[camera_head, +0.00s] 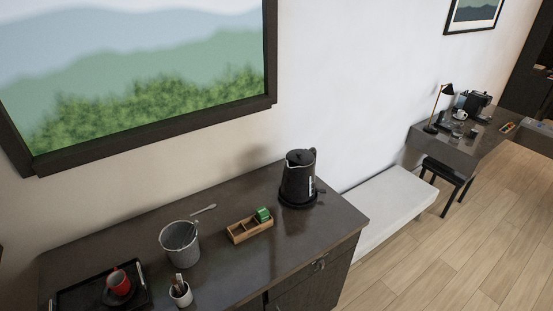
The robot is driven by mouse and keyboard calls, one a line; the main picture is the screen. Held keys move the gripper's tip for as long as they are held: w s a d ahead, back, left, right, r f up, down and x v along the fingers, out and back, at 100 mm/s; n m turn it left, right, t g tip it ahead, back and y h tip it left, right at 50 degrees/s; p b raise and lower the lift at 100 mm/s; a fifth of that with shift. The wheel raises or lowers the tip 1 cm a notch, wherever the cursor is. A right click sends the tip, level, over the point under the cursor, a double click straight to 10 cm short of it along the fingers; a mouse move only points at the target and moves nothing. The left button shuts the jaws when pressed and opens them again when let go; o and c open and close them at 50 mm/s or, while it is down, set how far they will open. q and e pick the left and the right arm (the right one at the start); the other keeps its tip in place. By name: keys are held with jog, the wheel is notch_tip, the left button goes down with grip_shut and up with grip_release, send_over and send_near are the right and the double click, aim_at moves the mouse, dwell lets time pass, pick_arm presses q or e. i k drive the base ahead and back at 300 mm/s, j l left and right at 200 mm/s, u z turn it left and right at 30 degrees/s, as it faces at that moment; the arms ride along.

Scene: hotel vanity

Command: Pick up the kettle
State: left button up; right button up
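A black kettle (298,177) stands upright on a dark round base near the right end of the dark cabinet top (290,231), close to the wall. Its handle appears to be on the right side, turned away and partly hidden. Neither of my grippers is in the head view.
Left of the kettle are a wooden box (243,231) with a green item, a spoon (203,209), a grey bucket (180,244), a white cup (181,295) with sticks, and a black tray (75,297) with a red cup (119,283). A white bench (392,207) adjoins the cabinet.

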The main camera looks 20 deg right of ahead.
aim_at(298, 187)
jog(key=l+u, duration=0.15)
jog(key=u, duration=0.2)
jog(key=l+u, duration=0.15)
jog(key=u, duration=0.2)
jog(key=l+u, duration=0.15)
jog(key=l, duration=0.3)
jog(key=l+u, duration=0.15)
jog(key=l, duration=0.25)
jog(key=k+l+u, duration=0.15)
jog(key=l, duration=0.25)
jog(key=k+l+u, duration=0.15)
jog(key=l, duration=0.3)
jog(key=l+u, duration=0.15)
jog(key=l, duration=0.25)
